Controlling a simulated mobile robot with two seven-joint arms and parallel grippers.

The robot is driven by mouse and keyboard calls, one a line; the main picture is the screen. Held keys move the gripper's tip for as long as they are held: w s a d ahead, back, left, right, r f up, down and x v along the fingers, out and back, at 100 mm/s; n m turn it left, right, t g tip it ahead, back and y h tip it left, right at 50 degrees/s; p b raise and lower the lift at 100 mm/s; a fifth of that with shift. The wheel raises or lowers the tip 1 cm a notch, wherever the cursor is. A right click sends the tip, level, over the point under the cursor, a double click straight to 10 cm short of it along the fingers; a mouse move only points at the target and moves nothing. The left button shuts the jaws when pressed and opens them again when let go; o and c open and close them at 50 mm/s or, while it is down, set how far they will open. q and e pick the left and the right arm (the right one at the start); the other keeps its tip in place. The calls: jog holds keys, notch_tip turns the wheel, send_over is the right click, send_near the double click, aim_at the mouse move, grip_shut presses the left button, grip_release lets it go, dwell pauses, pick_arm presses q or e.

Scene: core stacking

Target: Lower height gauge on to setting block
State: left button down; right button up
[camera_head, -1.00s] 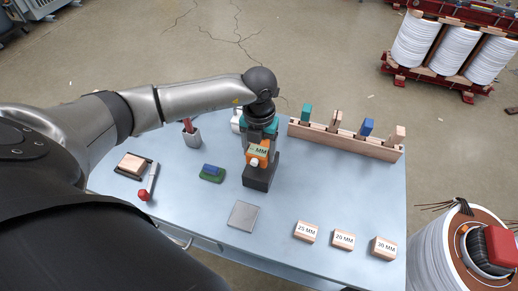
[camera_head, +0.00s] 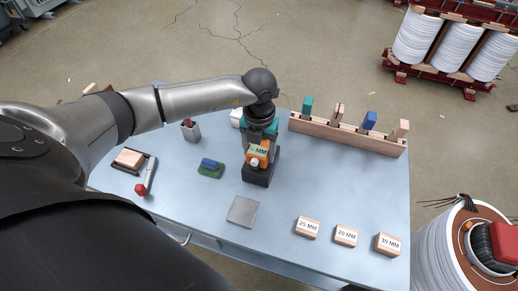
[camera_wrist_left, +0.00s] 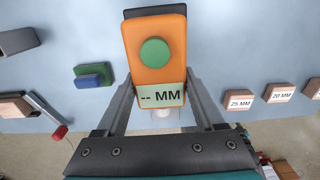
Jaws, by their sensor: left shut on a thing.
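The height gauge (camera_head: 257,154) has an orange head, a green button and a display reading "-- MM". It stands over a dark base (camera_head: 258,174) on the table. My left gripper (camera_head: 258,140) is shut on the orange head from above and behind. In the left wrist view the fingers of my left gripper (camera_wrist_left: 160,100) flank the gauge (camera_wrist_left: 154,27) near its display. Wooden blocks marked 25 MM (camera_head: 307,227), 20 MM (camera_head: 345,235) and 30 MM (camera_head: 387,244) sit front right, apart from the gauge. Which one is the setting block I cannot tell. My right gripper is out of view.
A grey square plate (camera_head: 243,211) lies bare in front of the gauge. A wooden rack (camera_head: 345,136) with several upright pieces stands at the back right.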

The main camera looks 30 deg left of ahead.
pick_arm(q)
jog(key=shift+f+b, duration=0.65)
jog(key=shift+f, duration=0.2)
jog(key=shift+c, duration=1)
grip_release()
jog(key=shift+o, duration=1)
notch_tip(320, 180, up, 15)
jog(key=p, duration=0.2)
jog(key=shift+r, duration=0.15)
